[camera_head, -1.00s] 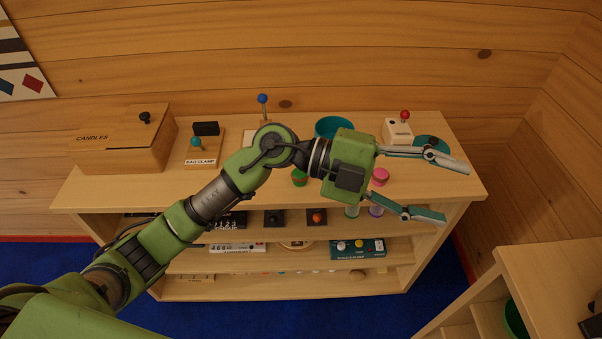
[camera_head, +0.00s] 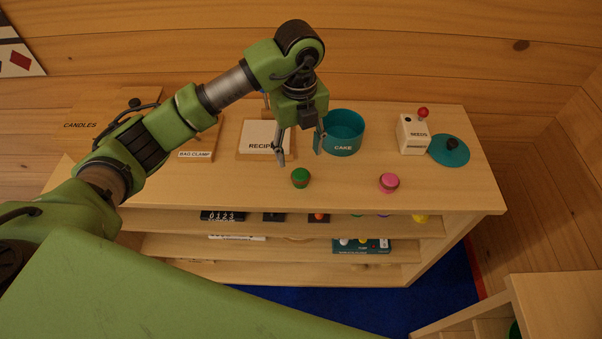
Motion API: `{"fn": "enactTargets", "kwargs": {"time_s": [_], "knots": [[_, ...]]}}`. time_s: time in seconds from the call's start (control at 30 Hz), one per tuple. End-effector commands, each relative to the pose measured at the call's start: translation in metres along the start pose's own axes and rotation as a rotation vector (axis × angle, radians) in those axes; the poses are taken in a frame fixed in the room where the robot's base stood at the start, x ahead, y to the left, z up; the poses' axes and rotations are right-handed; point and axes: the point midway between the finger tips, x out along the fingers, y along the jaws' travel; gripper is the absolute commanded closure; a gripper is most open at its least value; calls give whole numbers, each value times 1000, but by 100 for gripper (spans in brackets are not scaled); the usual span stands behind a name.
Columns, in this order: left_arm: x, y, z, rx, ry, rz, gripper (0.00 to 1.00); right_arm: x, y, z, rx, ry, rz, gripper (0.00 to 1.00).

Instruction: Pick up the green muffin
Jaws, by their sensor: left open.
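The green muffin (camera_head: 300,178) stands on the wooden shelf top near its front edge, in a brownish cup. My left gripper (camera_head: 300,157) is open and empty, with its fingers pointing down just behind and above the muffin. One finger is to the left and one to the right, in front of the recipe box and the teal cake tin. The gripper does not appear to touch the muffin. My right gripper is not in view.
A pink muffin (camera_head: 389,182) stands to the right on the shelf top (camera_head: 450,190). Behind are the teal cake tin (camera_head: 343,133), the white seeds box (camera_head: 412,134), a teal lid (camera_head: 449,151) and the recipe box (camera_head: 262,138). The candles box (camera_head: 90,120) is far left.

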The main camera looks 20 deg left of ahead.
Motion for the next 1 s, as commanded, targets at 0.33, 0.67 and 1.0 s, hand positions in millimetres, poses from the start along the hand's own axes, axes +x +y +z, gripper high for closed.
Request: {"fn": "enactTargets", "kwargs": {"time_s": [0.33, 0.67, 1.0], "knots": [[36, 0, -2, 2, 2, 0, 47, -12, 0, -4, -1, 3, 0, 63], [80, 1, -8, 2, 4, 1, 47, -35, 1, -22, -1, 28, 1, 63], [86, 1, -7, 3, 1, -2, 55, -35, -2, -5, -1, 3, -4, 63]]}}
